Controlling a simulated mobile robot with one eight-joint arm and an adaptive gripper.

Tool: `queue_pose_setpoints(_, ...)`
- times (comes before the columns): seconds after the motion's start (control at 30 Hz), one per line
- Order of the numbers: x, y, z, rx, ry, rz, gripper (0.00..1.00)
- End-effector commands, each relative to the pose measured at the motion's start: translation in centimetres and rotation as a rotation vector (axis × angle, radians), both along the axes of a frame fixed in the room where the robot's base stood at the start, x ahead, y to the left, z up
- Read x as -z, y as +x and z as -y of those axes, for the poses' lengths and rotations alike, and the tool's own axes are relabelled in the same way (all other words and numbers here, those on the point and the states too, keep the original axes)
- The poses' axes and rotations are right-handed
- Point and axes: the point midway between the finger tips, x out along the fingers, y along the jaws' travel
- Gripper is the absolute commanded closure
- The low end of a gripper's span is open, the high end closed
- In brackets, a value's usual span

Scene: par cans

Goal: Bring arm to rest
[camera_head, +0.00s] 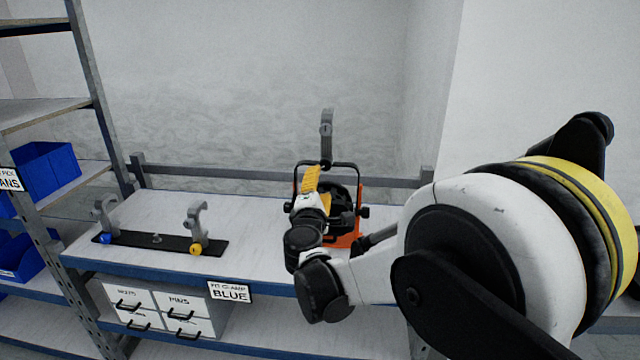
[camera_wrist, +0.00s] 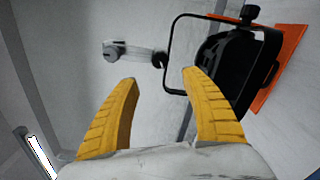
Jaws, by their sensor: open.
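My arm reaches from the right of the head view over the bench. My gripper (camera_head: 311,180) is in front of a black par can (camera_head: 345,190) with a black yoke, which sits at an orange part (camera_head: 345,240) on the bench. A grey hook clamp (camera_head: 326,135) stands up from the top of the yoke. In the wrist view my gripper (camera_wrist: 158,75) has its two yellow fingers spread, with nothing between them. The par can (camera_wrist: 235,65) and its clamp (camera_wrist: 130,50) lie beyond the fingers, and the right finger overlaps the yoke in the picture. I cannot tell whether they touch.
A black board (camera_head: 160,243) on the bench (camera_head: 255,210) holds two grey clamps, one with a blue knob (camera_head: 106,239), one with a yellow knob (camera_head: 196,249). A shelf rack with blue bins (camera_head: 50,170) stands left. Labelled drawers (camera_head: 160,308) sit below. Bench between board and par can is clear.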

Motion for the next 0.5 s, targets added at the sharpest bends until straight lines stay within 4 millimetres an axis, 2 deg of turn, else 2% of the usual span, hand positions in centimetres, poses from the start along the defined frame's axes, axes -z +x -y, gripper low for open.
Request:
queue_pose_setpoints(0.13, -0.2, -0.1, 0.6, 0.009, 0.014, -0.007, 0.45)
queue_pose_setpoints(0.23, -1.0, -0.6, 3.3, 0.051, 0.085, -0.038, 0.45)
queue_pose_setpoints(0.27, -1.3, -1.0, 4.6, 0.071, 0.121, -0.053, 0.45)
queue_pose_setpoints(0.37, -2.2, -3.2, 10.1, 0.163, 0.284, -0.121, 0.45)
queue_pose_setpoints(0.4, -2.4, -4.5, 12.5, 0.205, 0.36, -0.152, 0.45)
queue_pose_setpoints(0.5, -2.3, -8.4, 17.8, 0.317, 0.56, -0.227, 0.45)
